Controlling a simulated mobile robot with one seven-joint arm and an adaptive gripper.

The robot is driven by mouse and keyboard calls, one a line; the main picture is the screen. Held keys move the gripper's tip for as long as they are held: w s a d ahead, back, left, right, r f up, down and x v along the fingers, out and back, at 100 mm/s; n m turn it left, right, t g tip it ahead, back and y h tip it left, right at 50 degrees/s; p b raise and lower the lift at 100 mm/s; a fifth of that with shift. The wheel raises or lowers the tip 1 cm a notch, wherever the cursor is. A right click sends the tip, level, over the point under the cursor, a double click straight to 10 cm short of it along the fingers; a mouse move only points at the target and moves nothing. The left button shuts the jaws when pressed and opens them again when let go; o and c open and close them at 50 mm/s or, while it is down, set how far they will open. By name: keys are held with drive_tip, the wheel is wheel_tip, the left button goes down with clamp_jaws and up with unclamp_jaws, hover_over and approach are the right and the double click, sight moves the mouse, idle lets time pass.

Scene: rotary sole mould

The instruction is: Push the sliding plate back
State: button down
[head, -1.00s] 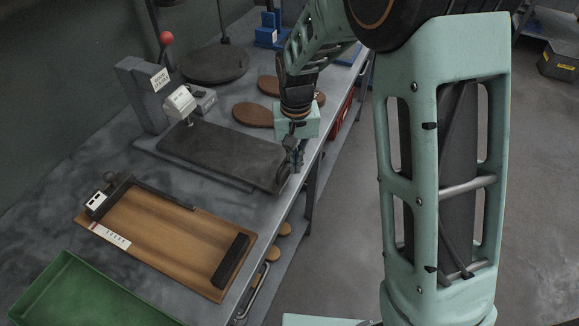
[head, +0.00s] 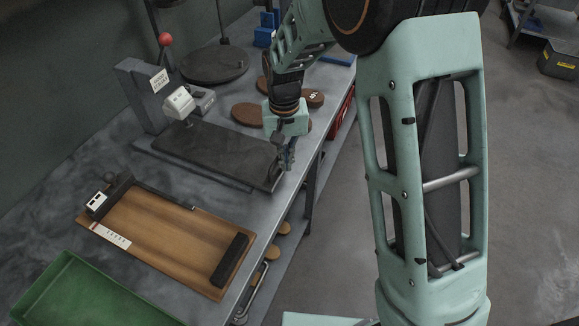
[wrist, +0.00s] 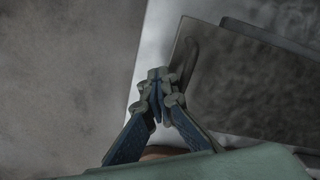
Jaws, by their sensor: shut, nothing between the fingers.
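The sliding plate (head: 215,152) is a dark grey slab on a low base on the metal bench, under a small white press head (head: 180,103). My gripper (head: 284,166) is shut and empty, pointing down at the plate's near right end. In the wrist view my gripper (wrist: 157,76) has its fingertips together right beside the edge of the plate (wrist: 235,85), close to a dark curved handle (wrist: 190,62) at that end. I cannot tell whether the fingertips touch the plate or handle.
A wooden board (head: 165,235) with dark end blocks lies nearer on the bench, and a green tray (head: 85,295) is at the front left. Brown soles (head: 247,115) and a dark round disc (head: 215,65) are behind. Open floor (head: 340,220) lies right of the bench.

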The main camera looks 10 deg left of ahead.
drive_tip(key=r+p, duration=0.1)
drive_tip(key=r, duration=0.1)
drive_tip(key=a+r+p, duration=0.1)
drive_tip(key=r, duration=0.1)
drive_tip(key=shift+w+a+r+p, duration=0.15)
drive_tip(key=shift+w+r+p, duration=0.05)
drive_tip(key=shift+r+p, duration=0.2)
drive_tip(key=r+p, duration=0.1)
drive_tip(key=d+r+p, duration=0.1)
drive_tip(key=r, duration=0.1)
drive_tip(key=shift+s+d+r, duration=0.1)
drive_tip(key=shift+s+r, duration=0.05)
drive_tip(key=shift+s, duration=0.05)
